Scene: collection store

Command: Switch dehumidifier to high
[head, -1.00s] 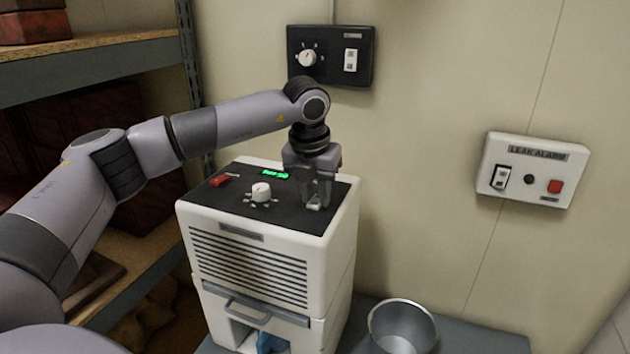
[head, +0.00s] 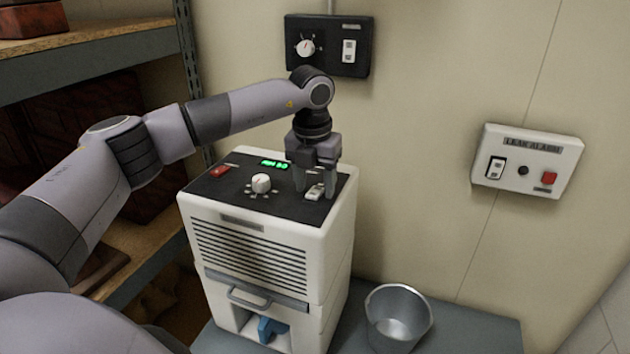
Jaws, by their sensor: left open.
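The dehumidifier (head: 245,290) is a white box with a front grille and a black top panel. On the panel are a red switch (head: 220,171), a lit green display (head: 275,164), a white round knob (head: 261,183) with marks around it, and a small light-coloured switch (head: 315,191) at the right. My left gripper (head: 314,190) points down over the panel's right side. Its fingers are open, one on either side of the small switch. I cannot tell whether they touch it. My right gripper is not in view.
A black wall box (head: 328,61) with a dial and rocker hangs behind. A leak alarm panel (head: 527,163) is on the wall at right. A metal bucket (head: 398,315) stands on the grey surface beside the dehumidifier. Shelving (head: 90,62) fills the left.

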